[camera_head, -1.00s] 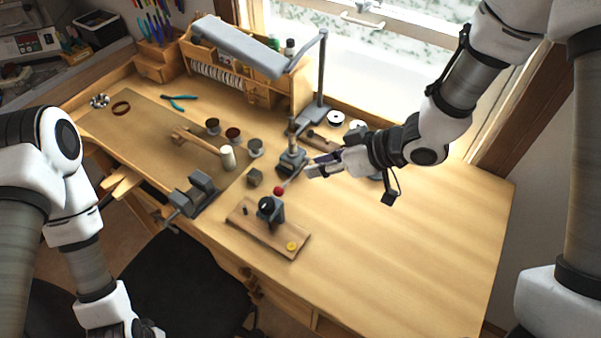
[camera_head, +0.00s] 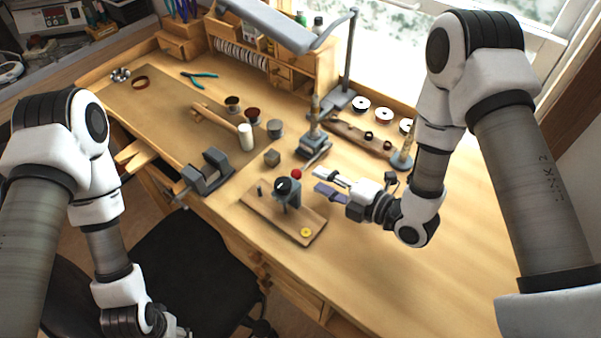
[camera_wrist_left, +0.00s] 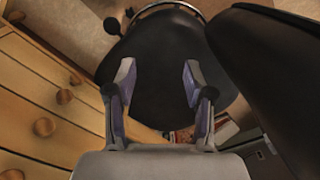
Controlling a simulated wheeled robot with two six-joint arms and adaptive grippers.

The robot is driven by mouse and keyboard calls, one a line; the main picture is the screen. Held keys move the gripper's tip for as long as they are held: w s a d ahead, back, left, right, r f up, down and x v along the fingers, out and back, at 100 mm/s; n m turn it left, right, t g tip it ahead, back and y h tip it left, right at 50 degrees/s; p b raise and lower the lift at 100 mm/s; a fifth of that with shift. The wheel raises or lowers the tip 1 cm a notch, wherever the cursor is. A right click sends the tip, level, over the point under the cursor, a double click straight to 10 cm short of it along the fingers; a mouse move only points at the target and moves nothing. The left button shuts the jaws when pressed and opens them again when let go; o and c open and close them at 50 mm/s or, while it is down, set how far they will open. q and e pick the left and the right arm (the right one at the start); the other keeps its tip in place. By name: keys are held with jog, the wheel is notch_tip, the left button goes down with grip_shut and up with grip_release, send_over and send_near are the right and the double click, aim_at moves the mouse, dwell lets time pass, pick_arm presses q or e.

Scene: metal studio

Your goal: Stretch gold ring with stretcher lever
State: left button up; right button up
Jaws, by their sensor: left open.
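The ring stretcher (camera_head: 287,193) is a small grey device on a wooden board (camera_head: 262,216) near the table's front edge. A red knob (camera_head: 297,174) shows at its top, seemingly the lever's end. A small yellow-gold round piece (camera_head: 306,232), apparently the gold ring, lies on the board's right end. My right gripper (camera_head: 321,182) is open and empty, just right of the red knob, its fingers pointing left toward it. My left gripper (camera_wrist_left: 157,70) is open and empty over the black chair seat in the left wrist view, away from the table top.
A grey vise (camera_head: 207,174) and a mallet (camera_head: 225,124) lie left of the stretcher. A small block (camera_head: 272,158) and a grey stand (camera_head: 312,143) are behind it. The lamp (camera_head: 345,65) stands farther back. The table's right front is clear.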

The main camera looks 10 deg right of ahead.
aim_at(300, 170)
jog(key=x, duration=0.2)
jog(key=p+x, duration=0.1)
jog(key=x, duration=0.1)
jog(key=p+x, duration=0.1)
jog(key=x, duration=0.1)
jog(key=shift+a+r, duration=0.2)
jog(key=shift+r, duration=0.05)
jog(key=shift+w+a+f, duration=0.2)
jog(key=shift+w, duration=0.1)
jog(key=shift+s, duration=0.1)
jog(key=shift+c, duration=0.7)
grip_shut()
